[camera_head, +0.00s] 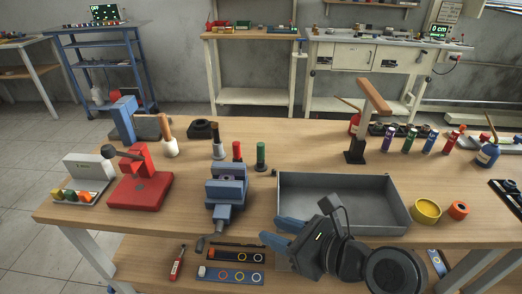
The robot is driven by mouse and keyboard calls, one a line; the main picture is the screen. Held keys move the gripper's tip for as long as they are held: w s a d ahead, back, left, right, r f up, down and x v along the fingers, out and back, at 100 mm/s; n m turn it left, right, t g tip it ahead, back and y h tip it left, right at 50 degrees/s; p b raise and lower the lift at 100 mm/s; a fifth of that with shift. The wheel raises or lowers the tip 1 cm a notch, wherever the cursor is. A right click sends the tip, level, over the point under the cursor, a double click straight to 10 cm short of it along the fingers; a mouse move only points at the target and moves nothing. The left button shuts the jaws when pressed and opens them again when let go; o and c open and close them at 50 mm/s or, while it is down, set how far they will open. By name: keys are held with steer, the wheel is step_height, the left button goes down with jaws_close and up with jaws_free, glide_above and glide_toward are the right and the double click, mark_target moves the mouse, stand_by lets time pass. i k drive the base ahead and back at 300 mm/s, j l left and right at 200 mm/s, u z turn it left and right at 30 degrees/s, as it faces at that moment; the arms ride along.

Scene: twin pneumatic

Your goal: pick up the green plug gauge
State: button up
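The green plug gauge (261,154) stands upright on the wooden table, on a dark round foot. It is at the right end of a short row, beside a red gauge (237,151) and a dark grey one (218,143). My gripper (270,229) is at the table's front edge, nearer the camera and well apart from the green gauge. Its two blue fingers are spread and point left, with nothing seen between them.
A blue vise (226,190) stands just in front of the gauges. A grey open tray (345,196) lies to their right. Several coloured bottles stand at the back right.

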mark_target(260, 146)
steer(key=i, duration=0.85)
